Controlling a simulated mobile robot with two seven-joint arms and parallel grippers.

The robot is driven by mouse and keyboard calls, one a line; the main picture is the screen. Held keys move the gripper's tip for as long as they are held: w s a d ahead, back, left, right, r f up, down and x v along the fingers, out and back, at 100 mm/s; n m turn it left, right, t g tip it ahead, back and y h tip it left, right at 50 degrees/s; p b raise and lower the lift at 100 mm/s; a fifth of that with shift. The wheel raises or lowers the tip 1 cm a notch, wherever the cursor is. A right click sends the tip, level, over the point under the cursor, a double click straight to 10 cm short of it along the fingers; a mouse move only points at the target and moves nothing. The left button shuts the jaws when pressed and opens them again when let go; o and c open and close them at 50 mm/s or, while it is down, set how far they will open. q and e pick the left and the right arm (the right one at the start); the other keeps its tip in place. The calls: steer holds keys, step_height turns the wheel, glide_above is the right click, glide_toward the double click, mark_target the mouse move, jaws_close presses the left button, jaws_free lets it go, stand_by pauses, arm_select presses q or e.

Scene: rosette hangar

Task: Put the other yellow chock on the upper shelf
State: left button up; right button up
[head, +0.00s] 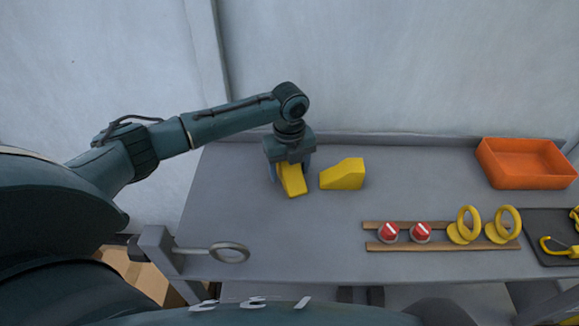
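One yellow chock (293,184) is on the grey top surface (300,235), directly under my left gripper (290,175). The gripper points down with its fingers at both sides of this chock. I cannot tell whether they press on it or whether the chock is lifted. A second yellow chock (343,174) lies just to the right, apart from the gripper, on the same surface. My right gripper is not in view. I cannot tell whether this grey surface is the upper shelf.
An orange tray (525,164) stands at the back right. Wooden strips (440,245) hold red-topped round pieces (420,232) and yellow rings (464,226). A dark mat (550,225) with yellow hooks lies far right. A metal ring rod (230,252) sits front left. A wall closes the back.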

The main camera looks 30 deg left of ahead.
arm_select(q)
step_height(320, 180, up, 12)
steer(key=shift+r, duration=0.2)
stand_by(0.5)
steer(key=shift+f, duration=0.1)
stand_by(0.3)
